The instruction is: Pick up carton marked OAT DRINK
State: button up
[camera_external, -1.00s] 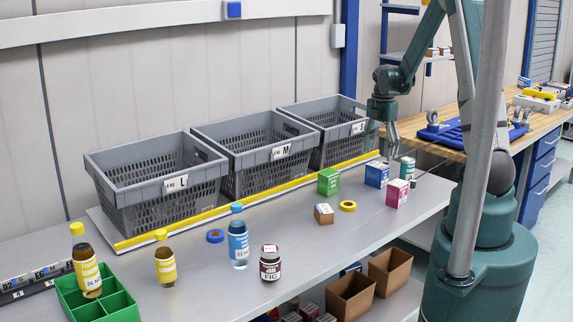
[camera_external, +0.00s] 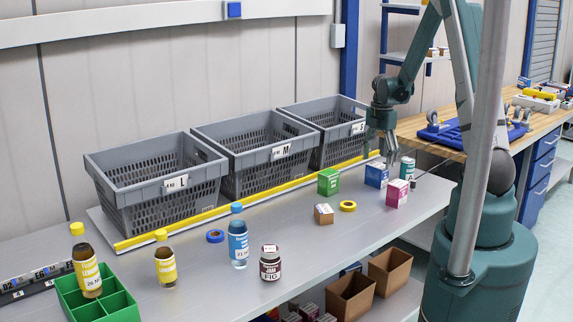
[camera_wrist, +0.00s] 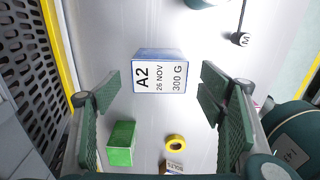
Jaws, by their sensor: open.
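No lettering reading OAT DRINK is legible on any carton in view. A blue and white carton (camera_external: 376,175) stands on the grey bench below my gripper (camera_external: 382,152). In the wrist view this carton (camera_wrist: 160,75) shows a white face reading A2, 26 NOV, 300 G. It lies ahead of and between the fingers of my open, empty gripper (camera_wrist: 158,100), apart from them. A magenta and white carton (camera_external: 397,193) stands just right of it and nearer the camera. A green carton (camera_external: 328,182) stands to its left; it also shows in the wrist view (camera_wrist: 120,143).
A teal and white can (camera_external: 407,168) stands close right of the blue carton. Yellow tape (camera_external: 348,206) and a small brown box (camera_external: 324,214) lie nearer the front.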

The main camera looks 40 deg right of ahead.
aim_at(378, 165)
jog(key=shift+f, duration=2)
jog(key=c, duration=1.1)
jog(key=shift+r, duration=0.2)
jog(key=shift+r, duration=4.8)
